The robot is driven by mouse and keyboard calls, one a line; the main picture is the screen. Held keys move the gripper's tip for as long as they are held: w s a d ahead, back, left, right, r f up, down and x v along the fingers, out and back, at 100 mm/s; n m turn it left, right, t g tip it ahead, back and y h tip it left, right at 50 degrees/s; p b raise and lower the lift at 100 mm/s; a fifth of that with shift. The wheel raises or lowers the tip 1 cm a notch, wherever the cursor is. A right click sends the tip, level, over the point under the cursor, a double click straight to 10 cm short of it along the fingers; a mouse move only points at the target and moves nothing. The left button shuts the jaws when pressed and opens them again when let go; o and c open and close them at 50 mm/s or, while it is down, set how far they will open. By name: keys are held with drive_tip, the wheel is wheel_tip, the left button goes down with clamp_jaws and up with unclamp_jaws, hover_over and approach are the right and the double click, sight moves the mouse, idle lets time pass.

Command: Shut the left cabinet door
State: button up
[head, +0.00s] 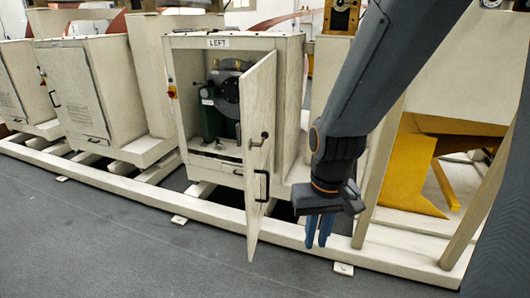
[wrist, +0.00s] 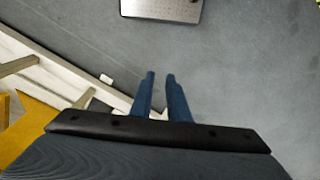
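The left cabinet (head: 180,105) stands in the middle of the head view, with a "LEFT" label (head: 219,43) at its top. Its cream door (head: 258,120) is swung open on the right side, towards me. A dark lever (head: 259,139) and a black handle (head: 262,185) are on the door. Dark machinery (head: 222,100) shows inside. My gripper (head: 318,240) points down to the right of the door, apart from it. Its two blue fingers also show in the wrist view (wrist: 160,76), with a small gap between them and nothing held.
A cream base rail (head: 200,204) runs along the front of the cabinets. Another closed cabinet (head: 85,90) stands to the left. Yellow parts (head: 408,175) lie right of my arm. The grey floor (head: 120,245) in front is clear.

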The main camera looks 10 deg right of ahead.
drive_tip(key=w+f+m+g+y+b, duration=0.1)
drive_tip(key=f+m, duration=0.1)
drive_tip(key=w+a+f+m+g+y+b, duration=0.1)
drive_tip(key=f+m+b, duration=0.1)
drive_tip(key=w+f+m+y+b, duration=0.1)
drive_tip(key=f+m, duration=0.1)
drive_tip(key=shift+a+g, duration=0.15)
drive_tip(key=shift+g, duration=0.25)
clamp_jaws()
drive_tip(key=m+t+y+b, duration=0.8)
drive_tip(key=m+y+b, duration=0.2)
drive_tip(key=m+y, duration=0.5)
approach(251, 179)
drive_tip(key=shift+m+h, duration=0.3)
drive_tip(key=shift+h, duration=0.3)
drive_tip(key=x, duration=0.4)
drive_tip(key=r+p+x, duration=0.1)
drive_tip(key=x, duration=0.1)
drive_tip(key=shift+s+a+r, duration=0.1)
drive_tip(key=shift+s+a, duration=0.05)
drive_tip(key=shift+a, duration=0.1)
